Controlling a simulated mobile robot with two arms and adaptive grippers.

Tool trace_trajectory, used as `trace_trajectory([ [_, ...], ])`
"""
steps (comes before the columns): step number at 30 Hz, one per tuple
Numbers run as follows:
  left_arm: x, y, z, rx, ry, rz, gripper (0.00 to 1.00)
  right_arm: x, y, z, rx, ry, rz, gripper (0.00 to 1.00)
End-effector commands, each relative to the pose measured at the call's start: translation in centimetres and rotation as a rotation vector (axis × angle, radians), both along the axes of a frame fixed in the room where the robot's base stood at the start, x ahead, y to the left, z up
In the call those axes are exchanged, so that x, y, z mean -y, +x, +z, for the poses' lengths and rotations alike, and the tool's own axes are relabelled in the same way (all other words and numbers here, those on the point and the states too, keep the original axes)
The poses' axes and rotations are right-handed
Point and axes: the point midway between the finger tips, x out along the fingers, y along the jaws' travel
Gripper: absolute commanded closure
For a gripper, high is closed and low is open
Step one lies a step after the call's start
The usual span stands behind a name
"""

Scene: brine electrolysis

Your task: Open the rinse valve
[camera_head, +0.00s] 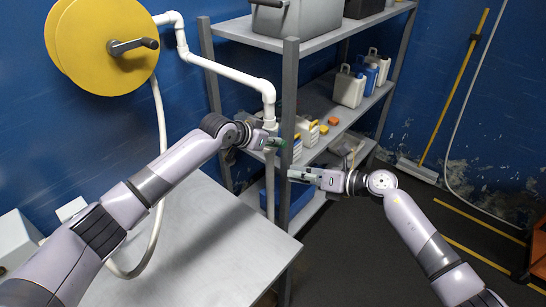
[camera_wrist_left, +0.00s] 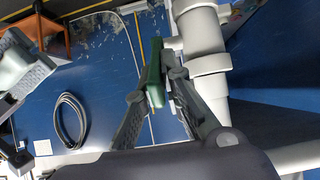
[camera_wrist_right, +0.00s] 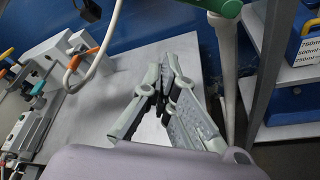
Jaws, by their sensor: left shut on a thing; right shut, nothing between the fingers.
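The rinse valve's green lever (camera_wrist_left: 154,76) sits between the fingers of my left gripper (camera_wrist_left: 156,92), which is shut on it. The lever stands beside the white pipe fitting (camera_wrist_left: 201,34). In the head view, the left gripper (camera_head: 274,142) is at the white pipe (camera_head: 269,102), and only a small green bit of the lever shows. My right gripper (camera_head: 296,176) is shut and empty, lower and to the right, apart from the valve. Its closed fingertips also show in the right wrist view (camera_wrist_right: 166,68).
A grey shelf rack (camera_head: 291,75) with bottles and a white jug (camera_head: 349,88) stands close behind the grippers. A grey table (camera_head: 205,262) lies below the left arm. A yellow hose reel (camera_head: 85,45) hangs on the blue wall. Open floor lies at the right.

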Motion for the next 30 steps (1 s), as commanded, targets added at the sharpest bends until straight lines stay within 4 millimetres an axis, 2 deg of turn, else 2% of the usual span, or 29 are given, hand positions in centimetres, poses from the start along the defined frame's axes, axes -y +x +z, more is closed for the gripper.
trace_trajectory([
  [12,0.0,0.0,0.0,-0.001,-0.002,0.000,1.00,-6.8,3.0,-1.9,-0.005,0.006,-0.001,1.00],
  [16,0.0,0.0,0.0,-0.001,-0.002,0.000,1.00,-8.5,3.8,-2.5,-0.005,0.005,-0.002,1.00],
  [22,0.0,0.0,0.0,-0.001,-0.001,0.001,1.00,-7.4,5.2,-0.2,0.000,0.003,-0.003,1.00],
  [30,0.0,0.0,0.0,-0.001,-0.002,0.000,1.00,-7.0,5.7,0.7,-0.004,0.003,-0.002,1.00],
])
